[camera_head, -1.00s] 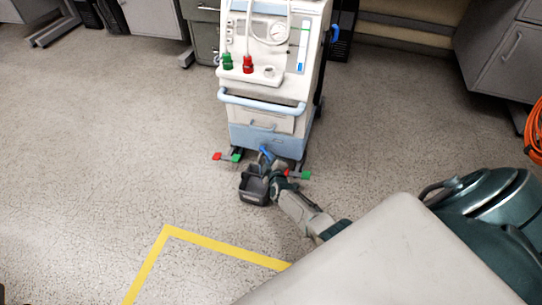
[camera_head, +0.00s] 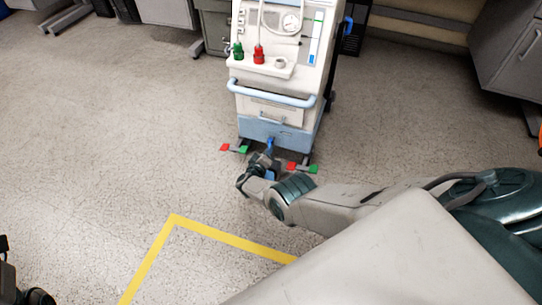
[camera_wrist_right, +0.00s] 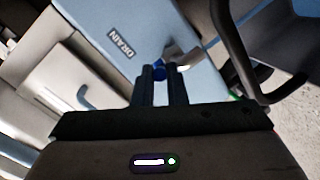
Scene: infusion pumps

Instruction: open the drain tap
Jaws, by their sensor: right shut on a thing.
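The drain tap's blue handle (camera_head: 270,142) shows low on the front of the white and pale blue machine (camera_head: 270,110). In the right wrist view the blue handle (camera_wrist_right: 159,72) is between the fingertips of my right gripper (camera_wrist_right: 160,75), which is shut on it. A metallic part (camera_wrist_right: 187,58) shows beside the fingertips, and a DRAIN label (camera_wrist_right: 122,45) is on the blue panel. In the head view my right wrist hides most of the area below the tap. Dark parts at the lower left edge seem to be my left gripper (camera_head: 10,272), cut off by the frame.
Red and green tabs (camera_head: 232,149) show at both sides of the machine's foot. A dark rim or handle (camera_wrist_right: 238,65) of a container is close right of my gripper in the wrist view. Yellow tape (camera_head: 215,234) marks the floor, which is clear at left.

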